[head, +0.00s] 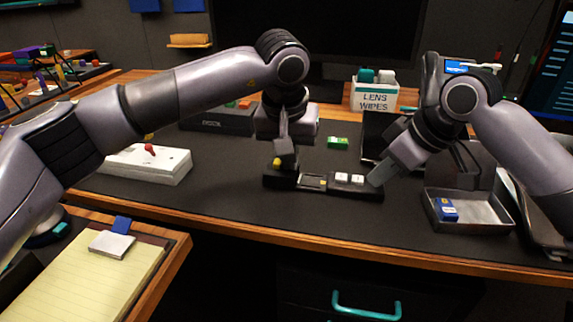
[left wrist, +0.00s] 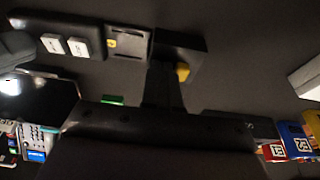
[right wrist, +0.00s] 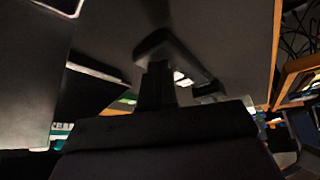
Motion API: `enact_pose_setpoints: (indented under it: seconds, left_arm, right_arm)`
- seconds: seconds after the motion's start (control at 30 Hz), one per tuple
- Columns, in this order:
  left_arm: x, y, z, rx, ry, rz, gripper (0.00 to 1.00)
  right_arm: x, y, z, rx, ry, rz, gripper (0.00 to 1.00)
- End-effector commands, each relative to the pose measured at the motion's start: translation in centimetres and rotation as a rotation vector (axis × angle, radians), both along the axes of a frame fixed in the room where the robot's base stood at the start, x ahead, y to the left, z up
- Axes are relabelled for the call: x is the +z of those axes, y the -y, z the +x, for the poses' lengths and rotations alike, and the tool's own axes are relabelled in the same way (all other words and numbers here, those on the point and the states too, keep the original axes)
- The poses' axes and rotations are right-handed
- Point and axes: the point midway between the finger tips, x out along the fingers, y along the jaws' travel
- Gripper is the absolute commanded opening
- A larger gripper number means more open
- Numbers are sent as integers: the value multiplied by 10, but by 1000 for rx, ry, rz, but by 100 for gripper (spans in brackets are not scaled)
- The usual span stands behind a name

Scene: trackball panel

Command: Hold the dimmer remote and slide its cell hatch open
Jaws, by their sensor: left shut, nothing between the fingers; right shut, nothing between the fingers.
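My left gripper (head: 286,163) is shut and empty at the bar's left end. My right gripper (head: 376,181) is shut and empty by its right end. Whether either touches the bar is unclear. In the right wrist view the bar (right wrist: 205,65) is partly hidden behind my fingers.
A metal tray (head: 480,222) with a blue box (head: 446,209) stands at the right. A white switch box (head: 146,164) stands at the left. A green block (head: 338,143) and a lens wipes box (head: 374,97) are behind the bar. The mat in front is clear.

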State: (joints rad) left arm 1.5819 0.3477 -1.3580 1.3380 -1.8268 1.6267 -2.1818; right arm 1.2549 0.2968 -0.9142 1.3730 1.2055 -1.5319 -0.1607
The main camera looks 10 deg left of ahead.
Motion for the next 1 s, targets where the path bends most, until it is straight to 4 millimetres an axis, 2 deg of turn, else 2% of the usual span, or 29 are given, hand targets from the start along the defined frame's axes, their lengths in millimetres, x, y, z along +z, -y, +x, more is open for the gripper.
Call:
enact_pose_setpoints:
  seconds: [0.03, 0.27, 1.0]
  left_arm:
    - [-16, -3, -2, 6, -25, 15, 0]
    - [-13, -2, -2, 5, -24, 14, 0]
    - [48, 7, -2, 0, -16, 10, 0]
  right_arm:
    - [-8, 1, -2, 1, -13, -10, 0]
    - [-8, 1, -1, 1, -12, -10, 0]
    - [-7, 2, 0, -5, -9, -10, 0]
